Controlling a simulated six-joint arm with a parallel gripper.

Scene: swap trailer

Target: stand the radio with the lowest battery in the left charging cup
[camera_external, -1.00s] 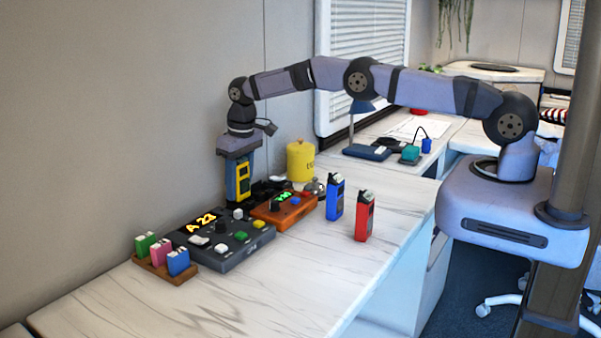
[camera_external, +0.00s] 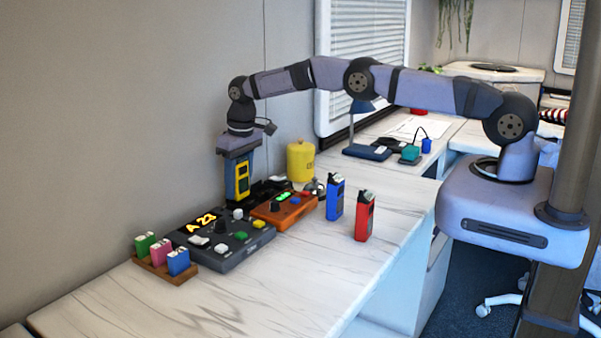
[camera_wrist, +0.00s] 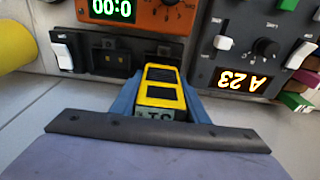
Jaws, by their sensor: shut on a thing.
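My gripper (camera_external: 239,168) points down at the wall side of the counter, its blue fingers shut on the upright yellow radio (camera_external: 242,180). In the wrist view the yellow radio (camera_wrist: 162,90) sits between the fingers, against the dark charger (camera_wrist: 108,62). The charger has a white switch and small dark recesses. The radio covers part of it, and I cannot tell whether its foot is inside a cup. A blue radio (camera_external: 335,198) and a red radio (camera_external: 364,217) stand upright on the counter. I cannot read their battery levels.
A rack of coloured blocks (camera_external: 155,267) stands at the left, a yellow tin (camera_external: 300,160) behind. The front counter is clear.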

